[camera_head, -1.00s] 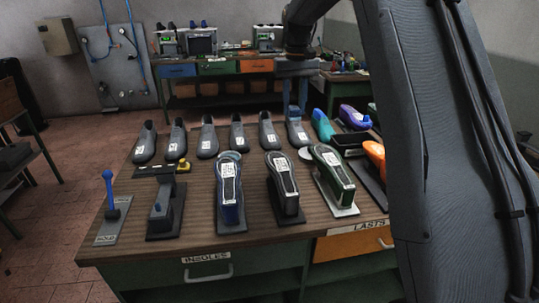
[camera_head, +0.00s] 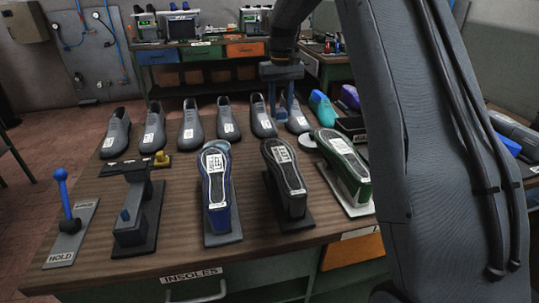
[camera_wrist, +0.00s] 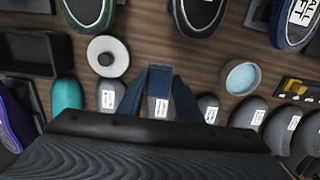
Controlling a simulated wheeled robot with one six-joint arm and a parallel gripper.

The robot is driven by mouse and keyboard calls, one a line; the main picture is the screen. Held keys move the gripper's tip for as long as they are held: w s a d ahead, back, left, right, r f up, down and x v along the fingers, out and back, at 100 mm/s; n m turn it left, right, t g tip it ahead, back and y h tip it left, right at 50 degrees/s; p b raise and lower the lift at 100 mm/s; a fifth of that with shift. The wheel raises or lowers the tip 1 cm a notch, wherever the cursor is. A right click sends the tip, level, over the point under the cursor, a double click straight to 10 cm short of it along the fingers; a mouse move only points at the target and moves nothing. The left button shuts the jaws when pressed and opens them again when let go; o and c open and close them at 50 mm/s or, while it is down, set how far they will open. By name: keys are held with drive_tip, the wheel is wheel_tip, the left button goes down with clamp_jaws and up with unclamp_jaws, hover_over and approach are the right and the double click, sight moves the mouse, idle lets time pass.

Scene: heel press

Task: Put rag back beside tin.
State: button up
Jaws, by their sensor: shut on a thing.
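My gripper (camera_head: 287,112) hangs over the back of the bench, above the row of grey shoes. Its two blue fingers also show in the wrist view (camera_wrist: 160,72); their tips are close together, shut on a small blue-grey thing that I take to be the rag, its shape hardly visible. An open round tin (camera_wrist: 240,76) with pale blue contents stands on the bench, to the right of the fingers in the wrist view. In the head view the tin (camera_head: 217,145) is partly hidden behind the blue-soled last. A white round lid (camera_wrist: 107,56) with a dark knob lies left of the fingers.
Upright lasts, including a blue one (camera_head: 217,190), a black one (camera_head: 285,180) and a green one (camera_head: 345,165), stand along the front. Grey shoes (camera_head: 190,125) line the back. A blue-knobbed lever (camera_head: 65,200) stands at left. Bare wood shows between the rows.

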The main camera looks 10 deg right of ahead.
drive_tip(key=shift+w+f+b, duration=0.2)
drive_tip(key=shift+f, duration=0.4)
drive_tip(key=shift+w+f+b, duration=0.15)
drive_tip(key=shift+f+b, duration=0.05)
drive_tip(key=shift+f, duration=0.4)
wheel_tip(320, 180, down, 10)
drive_tip(key=p, duration=0.3)
drive_tip(key=shift+f, duration=0.1)
drive_tip(key=o, duration=1)
wheel_tip(320, 180, up, 12)
drive_tip(key=b, duration=0.3)
drive_tip(key=shift+r+b, duration=0.2)
drive_tip(key=shift+b, duration=0.2)
drive_tip(key=shift+w, duration=0.1)
